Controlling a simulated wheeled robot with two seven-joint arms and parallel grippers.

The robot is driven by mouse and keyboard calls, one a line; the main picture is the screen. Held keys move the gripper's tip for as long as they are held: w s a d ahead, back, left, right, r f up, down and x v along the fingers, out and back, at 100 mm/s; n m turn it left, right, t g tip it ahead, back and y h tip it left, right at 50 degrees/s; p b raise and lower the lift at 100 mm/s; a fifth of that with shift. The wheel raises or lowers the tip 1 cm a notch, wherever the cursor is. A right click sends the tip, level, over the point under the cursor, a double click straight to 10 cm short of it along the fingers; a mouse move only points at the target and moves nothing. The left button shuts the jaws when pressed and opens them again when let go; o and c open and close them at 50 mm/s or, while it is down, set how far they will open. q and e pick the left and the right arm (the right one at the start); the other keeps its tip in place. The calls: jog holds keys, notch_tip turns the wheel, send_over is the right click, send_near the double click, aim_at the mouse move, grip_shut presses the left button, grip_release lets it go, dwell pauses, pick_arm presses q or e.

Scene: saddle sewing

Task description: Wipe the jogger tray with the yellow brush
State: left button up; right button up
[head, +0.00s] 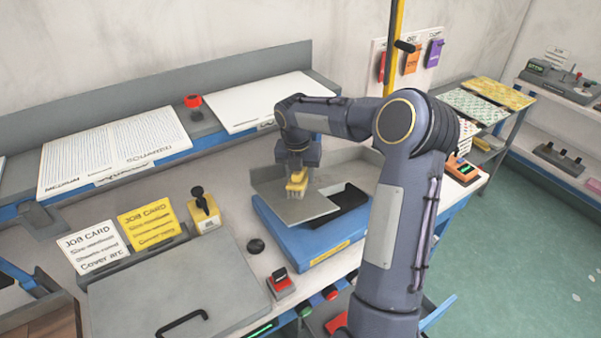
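The yellow brush (297,183) is upright with its bristles down, over the grey jogger tray (308,209). Its bristle ends look to be at or just above the tray's surface; I cannot tell if they touch. My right gripper (297,171) points down and is shut on the brush's top. The tray sits on a blue jogger base (311,243) with a yellow label, and has a raised grey wall at its back left. A dark area shows at the tray's right. My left gripper is not in view.
A grey cover with a black handle (170,280) lies at the front left. Job cards (146,226), a yellow block with a black knob (205,214) and a red button box (281,284) stand nearby. Paper stacks (110,152) lie on the raised shelf behind.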

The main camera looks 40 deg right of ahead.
aim_at(331, 177)
jog(key=shift+s+d+f+p, duration=0.15)
jog(key=shift+d+p, duration=0.2)
jog(key=shift+d, duration=0.35)
jog(key=shift+s+d+f+p, duration=0.1)
jog(key=shift+d+p, duration=0.2)
jog(key=shift+d, duration=0.35)
jog(key=shift+s+d+f+p, duration=0.15)
jog(key=shift+d+p, duration=0.1)
jog(key=shift+d, duration=0.4)
jog(key=shift+s+d+f+p, duration=0.1)
jog(key=shift+d+f+p, duration=0.1)
jog(key=shift+d, duration=0.45)
jog(key=shift+s+d+f+p, duration=0.15)
jog(key=shift+d+p, duration=0.1)
jog(key=shift+d, duration=0.4)
jog(key=shift+s+d+f+p, duration=0.15)
jog(key=shift+d+p, duration=0.25)
jog(key=shift+d, duration=0.35)
jog(key=shift+s+d+f+p, duration=0.1)
jog(key=shift+d+p, duration=0.25)
jog(key=shift+d, duration=0.4)
jog(key=shift+s+d+f, duration=0.1)
jog(key=shift+d, duration=0.85)
jog(key=shift+s+d+f, duration=0.1)
jog(key=shift+d, duration=0.8)
jog(key=shift+w+r, duration=0.1)
jog(key=shift+r, duration=0.05)
